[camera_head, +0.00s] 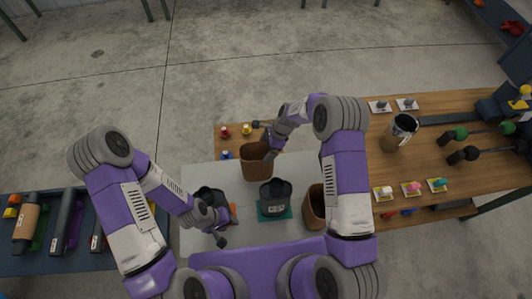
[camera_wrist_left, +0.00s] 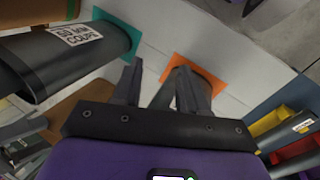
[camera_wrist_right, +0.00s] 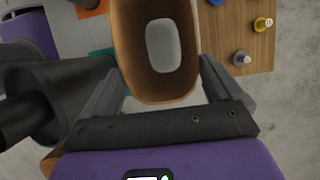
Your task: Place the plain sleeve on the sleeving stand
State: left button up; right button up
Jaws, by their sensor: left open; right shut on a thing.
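The plain brown sleeve (camera_head: 256,163) is an open oval tube behind the dark oval form. My right gripper (camera_head: 270,152) is shut on it. In the right wrist view the sleeve (camera_wrist_right: 124,45) is between the fingers, and I see through its hollow to the pale tabletop. A dark oval form (camera_head: 275,194) stands on a teal pad (camera_head: 262,213). In the left wrist view this form (camera_wrist_left: 85,62) carries a white printed label. I cannot tell surely which thing is the sleeving stand. My left gripper (camera_head: 222,236) is open beside an orange pad (camera_wrist_left: 212,84), partly hidden by the fingers.
A second brown sleeve (camera_head: 313,208) stands right of the dark form, partly behind my right arm. Red and yellow pegs (camera_head: 246,129) sit on the wooden edge. A dark-topped canister (camera_head: 400,130) stands on the right table. Tubes (camera_head: 65,220) lie on the left table.

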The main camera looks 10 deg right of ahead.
jog(key=shift+f, duration=1.25)
jog(key=shift+b, duration=0.3)
jog(key=shift+f, duration=0.2)
jog(key=o, duration=0.7)
jog(key=shift+r, duration=0.1)
jog(key=p+v, duration=0.3)
jog(key=v, duration=0.9)
jog(key=shift+p, duration=0.35)
jog(key=shift+r, duration=0.25)
